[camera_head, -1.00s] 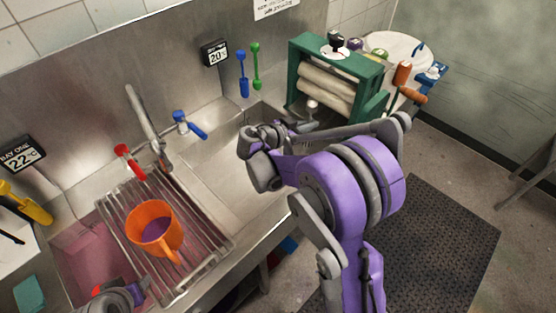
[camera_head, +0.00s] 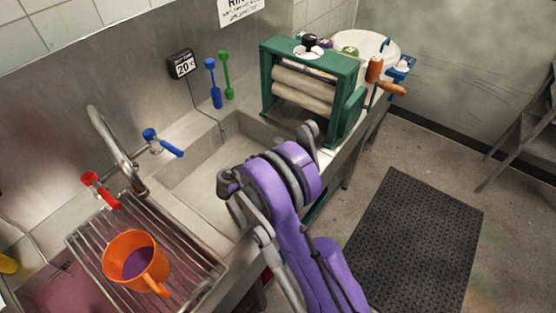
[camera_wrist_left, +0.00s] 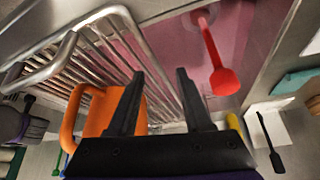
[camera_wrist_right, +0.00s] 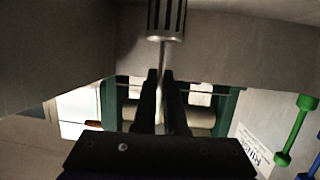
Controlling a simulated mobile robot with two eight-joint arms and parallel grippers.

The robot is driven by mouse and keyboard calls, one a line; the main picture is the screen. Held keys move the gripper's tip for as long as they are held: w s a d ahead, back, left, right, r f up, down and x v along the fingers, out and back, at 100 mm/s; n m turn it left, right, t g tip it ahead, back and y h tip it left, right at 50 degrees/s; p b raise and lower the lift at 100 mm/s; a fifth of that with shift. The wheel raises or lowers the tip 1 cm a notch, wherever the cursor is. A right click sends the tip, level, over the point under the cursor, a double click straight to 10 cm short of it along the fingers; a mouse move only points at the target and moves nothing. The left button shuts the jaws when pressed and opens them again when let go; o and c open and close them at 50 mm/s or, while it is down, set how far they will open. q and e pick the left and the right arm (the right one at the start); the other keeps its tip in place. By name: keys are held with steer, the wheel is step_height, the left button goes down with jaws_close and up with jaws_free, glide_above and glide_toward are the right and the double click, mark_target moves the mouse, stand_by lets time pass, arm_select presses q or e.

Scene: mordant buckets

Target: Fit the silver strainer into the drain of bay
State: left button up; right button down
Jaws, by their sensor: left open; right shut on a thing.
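The silver strainer (camera_wrist_right: 166,20), a slotted cylinder on a thin stem, shows at the top of the right wrist view. My right gripper (camera_wrist_right: 160,75) is shut on its stem. In the head view, my purple right arm reaches over the empty grey sink bay (camera_head: 205,185) below the 20° display; the gripper and strainer are hidden there. I see no drain opening, so I cannot tell how the strainer stands to it. My left gripper (camera_wrist_left: 160,75) is open and empty over the rack, beside the orange jug (camera_wrist_left: 95,118); it is out of the head view.
The orange jug (camera_head: 128,262) with purple contents stands on a wire rack (camera_head: 185,250) over the pink-filled bay. A faucet (camera_head: 112,150) with red and blue handles stands behind. A green wringer (camera_head: 345,70) stands at the right bay's far end. Blue and green utensils hang on the wall.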

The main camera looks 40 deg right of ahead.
steer(key=shift+w+f, duration=0.1)
steer(key=shift+f, duration=0.85)
steer(key=c, duration=1)
jaws_free()
